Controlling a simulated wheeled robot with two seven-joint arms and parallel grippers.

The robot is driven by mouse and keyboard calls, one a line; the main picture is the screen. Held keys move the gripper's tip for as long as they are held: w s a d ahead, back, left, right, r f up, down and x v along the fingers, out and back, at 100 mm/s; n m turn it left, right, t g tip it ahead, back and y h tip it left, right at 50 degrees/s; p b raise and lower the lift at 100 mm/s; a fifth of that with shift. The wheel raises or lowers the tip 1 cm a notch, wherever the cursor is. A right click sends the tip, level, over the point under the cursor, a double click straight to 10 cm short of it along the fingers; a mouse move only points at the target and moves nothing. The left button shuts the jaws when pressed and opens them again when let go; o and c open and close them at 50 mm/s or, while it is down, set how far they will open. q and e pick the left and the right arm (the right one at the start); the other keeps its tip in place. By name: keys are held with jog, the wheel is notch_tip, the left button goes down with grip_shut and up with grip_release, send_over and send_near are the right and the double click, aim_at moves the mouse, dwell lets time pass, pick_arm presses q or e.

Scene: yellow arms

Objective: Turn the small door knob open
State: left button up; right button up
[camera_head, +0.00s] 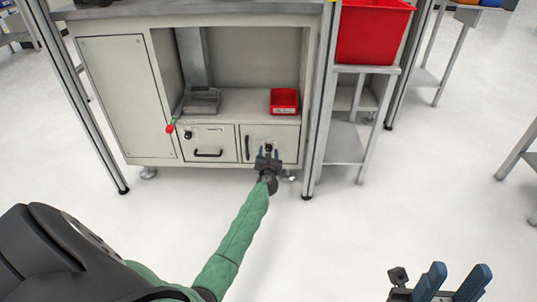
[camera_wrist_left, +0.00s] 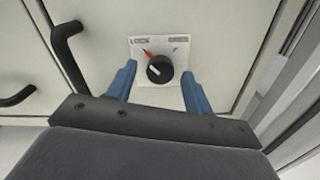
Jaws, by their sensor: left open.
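The small door (camera_head: 285,137) is a pale panel at the lower right of the cabinet, and it looks shut. Its round black knob (camera_wrist_left: 160,69) sits on a white plate (camera_wrist_left: 143,46) with a red pointer mark at its upper left. My left gripper (camera_head: 268,158) reaches the door from below. In the left wrist view its blue fingers are open, one on each side of the knob, with visible gaps between them and it. My right gripper (camera_head: 458,276) is at the bottom right of the head view, open and empty, far from the cabinet.
A black bar handle (camera_wrist_left: 68,58) stands left of the knob. A drawer (camera_head: 209,143) with its own handle lies left of the door. A red bin (camera_head: 284,101) sits on the shelf above. A metal post (camera_head: 321,100) stands just right. The floor in front is clear.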

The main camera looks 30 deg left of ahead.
pick_arm(q)
jog(key=c, duration=1)
